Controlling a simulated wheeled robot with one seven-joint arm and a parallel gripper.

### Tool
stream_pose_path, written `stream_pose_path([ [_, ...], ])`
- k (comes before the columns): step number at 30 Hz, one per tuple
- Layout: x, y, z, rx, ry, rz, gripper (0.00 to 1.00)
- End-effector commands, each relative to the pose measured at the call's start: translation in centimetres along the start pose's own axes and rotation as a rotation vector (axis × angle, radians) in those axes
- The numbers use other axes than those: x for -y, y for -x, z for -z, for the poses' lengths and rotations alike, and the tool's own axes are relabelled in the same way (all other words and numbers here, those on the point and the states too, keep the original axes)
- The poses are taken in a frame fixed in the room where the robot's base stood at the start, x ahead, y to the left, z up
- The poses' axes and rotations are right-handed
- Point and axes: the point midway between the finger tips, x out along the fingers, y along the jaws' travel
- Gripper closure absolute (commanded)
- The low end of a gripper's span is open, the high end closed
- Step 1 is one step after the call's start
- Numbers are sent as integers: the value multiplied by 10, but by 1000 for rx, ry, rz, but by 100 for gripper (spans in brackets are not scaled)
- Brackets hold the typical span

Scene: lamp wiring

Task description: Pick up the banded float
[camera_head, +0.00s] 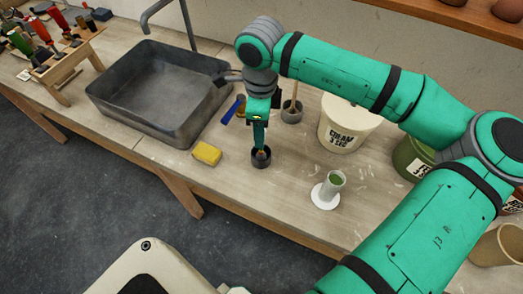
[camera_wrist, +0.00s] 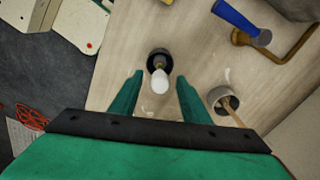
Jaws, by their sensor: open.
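A small dark cup (camera_head: 261,160) stands on the bench below my gripper (camera_head: 260,146). In the wrist view, the dark cup (camera_wrist: 152,57) holds a slim upright thing with a white rounded top (camera_wrist: 159,82); it looks like the float, but I cannot make out its band clearly. My gripper (camera_wrist: 160,75) is open, pointing down, with one finger on each side of the white top and gaps on both sides. In the head view the fingers hide most of the float. A white-footed clear cylinder (camera_head: 333,182) with green liquid stands to the right.
A yellow sponge (camera_head: 207,153) lies left of the cup, near the bench's front edge. A grey pot (camera_head: 292,113) with a wooden stick and a blue-handled tool (camera_head: 232,110) are behind. A metal sink (camera_head: 150,90) and a cream tub (camera_head: 345,125) flank them.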

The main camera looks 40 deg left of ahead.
Motion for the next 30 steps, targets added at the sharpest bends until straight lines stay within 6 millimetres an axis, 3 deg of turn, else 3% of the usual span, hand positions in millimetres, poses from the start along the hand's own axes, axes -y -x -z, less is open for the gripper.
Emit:
stream_pose_path([
  [8, 0, -4, 0, 0, 0, 1, 57],
  [14, 0, -3, 0, 0, -1, 1, 100],
  [24, 0, -2, 2, 0, -3, 1, 100],
  [30, 1, 12, 1, 0, -3, 2, 100],
])
